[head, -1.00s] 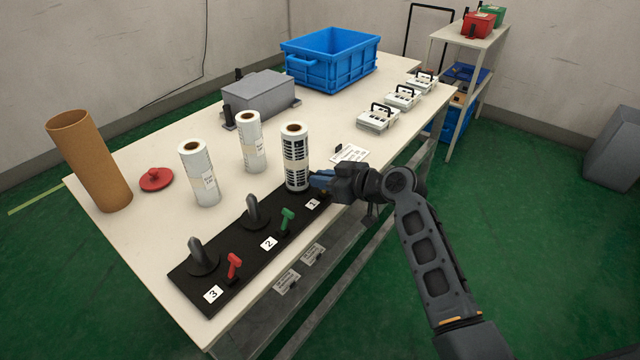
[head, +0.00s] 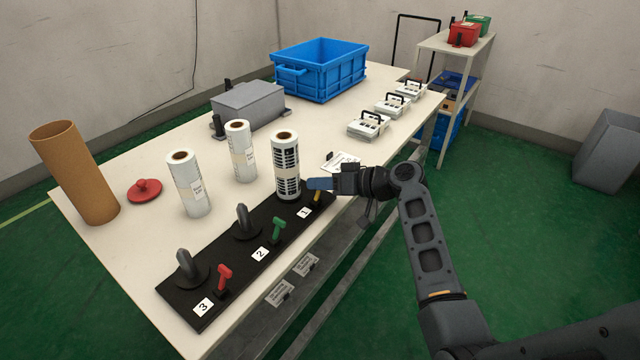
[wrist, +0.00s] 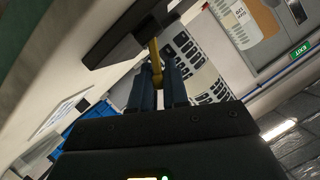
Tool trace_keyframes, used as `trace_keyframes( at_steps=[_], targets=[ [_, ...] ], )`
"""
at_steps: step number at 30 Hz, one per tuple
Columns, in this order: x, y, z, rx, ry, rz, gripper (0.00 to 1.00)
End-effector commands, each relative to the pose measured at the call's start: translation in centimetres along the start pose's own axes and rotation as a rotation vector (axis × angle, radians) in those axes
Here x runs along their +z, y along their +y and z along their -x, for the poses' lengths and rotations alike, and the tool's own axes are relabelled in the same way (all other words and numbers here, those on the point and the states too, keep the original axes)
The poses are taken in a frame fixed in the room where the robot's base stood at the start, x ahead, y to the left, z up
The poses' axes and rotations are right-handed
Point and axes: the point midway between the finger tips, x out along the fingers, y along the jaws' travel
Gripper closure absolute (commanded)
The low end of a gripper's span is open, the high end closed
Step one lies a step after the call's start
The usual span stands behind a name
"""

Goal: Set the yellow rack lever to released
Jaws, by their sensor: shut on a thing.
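The yellow lever (head: 318,196) stands at the position marked 1 on the black rack base (head: 225,268). My gripper (head: 319,184) is shut on it, with its blue fingers around the lever's upper part. In the wrist view the yellow lever (wrist: 155,52) runs between the two fingers (wrist: 158,85) to a dark mount. A roll with a black pattern (head: 286,165) stands upright at position 1, just left of the fingers. A green lever (head: 277,228) stands at position 2 and a red lever (head: 224,276) at position 3.
Two white rolls (head: 188,184) and a brown tube (head: 76,172) stand on the table left of the rack. A grey box (head: 248,106), a blue crate (head: 320,70) and white cases (head: 369,124) sit farther back. Labels (head: 279,293) hang at the front edge.

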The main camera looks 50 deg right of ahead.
Motion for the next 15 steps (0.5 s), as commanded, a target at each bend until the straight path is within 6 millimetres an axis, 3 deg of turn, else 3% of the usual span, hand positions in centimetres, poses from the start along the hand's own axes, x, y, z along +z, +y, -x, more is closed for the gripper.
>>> trace_keyframes(
  at_steps=[11,12,15],
  targets=[
    [0.04,0.07,-0.01,0.000,0.000,-0.004,1.00],
    [0.05,0.07,-0.01,0.000,0.000,-0.004,0.82],
    [0.04,0.07,-0.01,0.000,0.000,-0.004,0.73]
  ],
)
